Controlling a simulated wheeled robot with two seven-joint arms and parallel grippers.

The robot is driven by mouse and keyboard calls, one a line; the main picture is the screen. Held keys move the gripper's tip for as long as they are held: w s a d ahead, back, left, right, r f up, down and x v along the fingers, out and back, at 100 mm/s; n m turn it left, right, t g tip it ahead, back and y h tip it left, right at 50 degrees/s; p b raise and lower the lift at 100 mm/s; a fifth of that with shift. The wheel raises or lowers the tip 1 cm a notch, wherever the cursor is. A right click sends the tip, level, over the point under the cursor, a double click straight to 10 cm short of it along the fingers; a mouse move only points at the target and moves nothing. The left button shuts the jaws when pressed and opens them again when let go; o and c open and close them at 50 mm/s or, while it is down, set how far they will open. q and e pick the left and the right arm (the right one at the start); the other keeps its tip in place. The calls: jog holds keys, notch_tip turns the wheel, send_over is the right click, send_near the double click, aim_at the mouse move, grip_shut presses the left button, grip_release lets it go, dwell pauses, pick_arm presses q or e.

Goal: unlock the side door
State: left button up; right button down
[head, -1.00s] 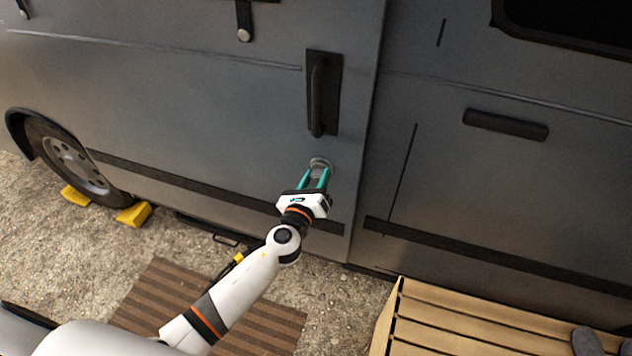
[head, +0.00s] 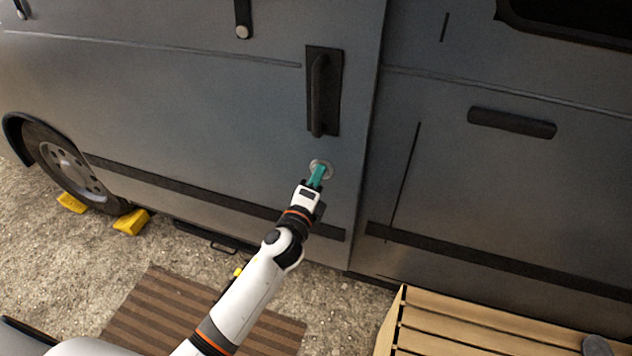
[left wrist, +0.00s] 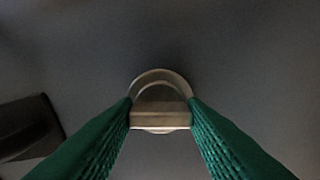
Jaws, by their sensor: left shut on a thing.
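The side door (head: 230,110) of the grey van fills the middle of the head view, with a dark upright handle (head: 318,95) near its right edge. Just below the handle is a round metal lock (head: 321,165). My left gripper (head: 317,178) is at the lock. In the left wrist view, its green fingers (left wrist: 160,115) are shut on the lock's pale metal turn piece, with the round lock plate (left wrist: 160,77) behind it. The fingers hide part of the lock in the head view. My right gripper is not in view.
A slatted wooden crate or bench (head: 450,325) stands at the lower right. A striped brown mat (head: 150,310) lies on the gravel. Yellow chocks (head: 132,220) sit by the wheel (head: 68,165). A dark step (head: 205,237) sits below the door.

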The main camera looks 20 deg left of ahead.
pick_arm(q)
jog(key=shift+n, duration=0.6)
jog(key=o, duration=1)
jog(key=s+b, duration=0.1)
jog(key=s, duration=1.1)
jog(key=shift+a+b, duration=0.2)
jog(key=shift+b, duration=0.15)
